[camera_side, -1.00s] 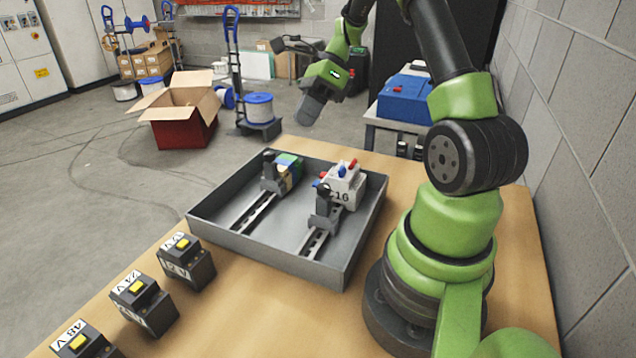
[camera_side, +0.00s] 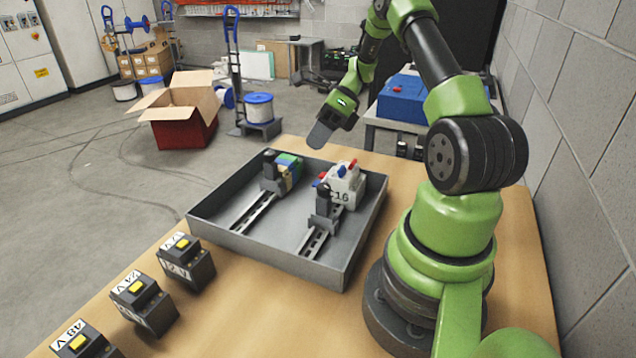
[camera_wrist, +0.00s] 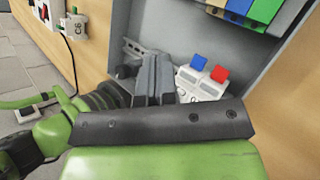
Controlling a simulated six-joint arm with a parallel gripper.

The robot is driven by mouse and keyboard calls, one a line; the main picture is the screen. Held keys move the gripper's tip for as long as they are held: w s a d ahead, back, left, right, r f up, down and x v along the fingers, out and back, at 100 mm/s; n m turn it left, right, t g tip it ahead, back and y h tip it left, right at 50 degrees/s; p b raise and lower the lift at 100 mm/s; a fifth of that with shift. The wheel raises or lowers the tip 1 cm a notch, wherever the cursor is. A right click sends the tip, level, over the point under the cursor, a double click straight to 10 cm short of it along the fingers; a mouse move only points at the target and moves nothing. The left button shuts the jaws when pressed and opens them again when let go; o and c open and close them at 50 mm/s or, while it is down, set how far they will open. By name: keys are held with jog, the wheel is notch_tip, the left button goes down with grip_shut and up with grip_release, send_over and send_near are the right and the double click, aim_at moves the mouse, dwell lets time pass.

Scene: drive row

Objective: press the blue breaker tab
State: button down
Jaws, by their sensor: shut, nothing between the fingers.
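A white breaker block (camera_side: 345,188) stands on the right rail in the grey tray (camera_side: 215,228). Its blue tab (camera_side: 341,171) is next to a red tab (camera_side: 353,163); more small red and blue parts show at its left. In the wrist view the blue tab (camera_wrist: 198,62) is upright, left of the red tab (camera_wrist: 220,73); the block's lower part is hidden by my gripper body. My gripper (camera_side: 318,140) is shut and empty, above the tray's far side, apart from the block. In the wrist view its fingers (camera_wrist: 152,72) show left of the blue tab.
Another rail holds blue, green and yellow blocks (camera_side: 288,170) at the tray's left. Black boxes with yellow buttons (camera_side: 187,262) line the table's left edge. A blue case (camera_side: 403,98) is on a side table behind. The wooden table (camera_side: 250,310) is clear in front of the tray.

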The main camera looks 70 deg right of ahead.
aim_at(318, 182)
jog(key=shift+f, duration=3.15)
jog(key=shift+f, duration=0.4)
jog(key=shift+s+a+f, duration=0.1)
jog(key=shift+f, duration=0.75)
dwell(0.5)
jog(key=shift+r, duration=0.1)
jog(key=shift+s+r, duration=0.15)
jog(key=shift+r, duration=0.85)
